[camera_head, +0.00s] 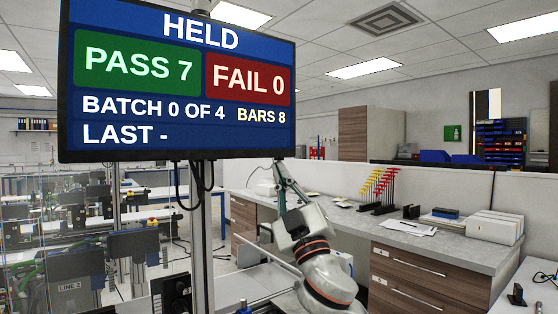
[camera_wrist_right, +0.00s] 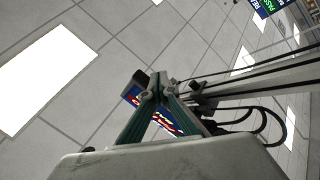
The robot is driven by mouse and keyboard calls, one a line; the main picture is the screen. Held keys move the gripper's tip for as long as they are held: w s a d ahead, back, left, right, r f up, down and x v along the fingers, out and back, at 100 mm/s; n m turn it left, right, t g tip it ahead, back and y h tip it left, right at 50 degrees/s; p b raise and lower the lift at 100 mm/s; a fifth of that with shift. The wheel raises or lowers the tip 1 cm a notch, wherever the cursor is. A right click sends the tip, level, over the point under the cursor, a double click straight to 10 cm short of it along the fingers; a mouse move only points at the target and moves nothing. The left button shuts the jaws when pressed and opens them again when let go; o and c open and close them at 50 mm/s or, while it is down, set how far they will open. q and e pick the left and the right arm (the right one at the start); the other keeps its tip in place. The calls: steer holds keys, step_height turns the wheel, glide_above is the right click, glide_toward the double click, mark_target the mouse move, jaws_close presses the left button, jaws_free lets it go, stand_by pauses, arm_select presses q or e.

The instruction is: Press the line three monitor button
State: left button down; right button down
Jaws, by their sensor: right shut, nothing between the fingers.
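A large monitor (camera_head: 180,85) fills the upper left of the head view. It reads HELD, PASS 7, FAIL 0, BATCH 0 OF 4, BARS 8; no line number on it is legible. My right gripper (camera_head: 278,165) is shut and empty, pointing up at the monitor's lower right edge. Whether it touches the edge I cannot tell. In the right wrist view the gripper's fingertips (camera_wrist_right: 152,82) meet, and part of a lit screen (camera_wrist_right: 165,123) shows between the finger links. I cannot make out a button. My left gripper is not in view.
A post (camera_head: 202,240) with cables stands below the monitor. Conveyor machinery with a LINE 2 label (camera_head: 69,286) is at the left, behind clear panels. A workbench (camera_head: 450,250) with hex keys (camera_head: 385,185) and trays stands at the right. Another screen (camera_wrist_right: 268,6) shows in the right wrist view.

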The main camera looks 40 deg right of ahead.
steer(key=shift+r, duration=0.15)
stand_by(0.4)
steer(key=shift+f+b, duration=0.55)
steer(key=shift+f, duration=0.3)
step_height(320, 180, down, 5)
steer(key=b, duration=0.4)
stand_by(0.7)
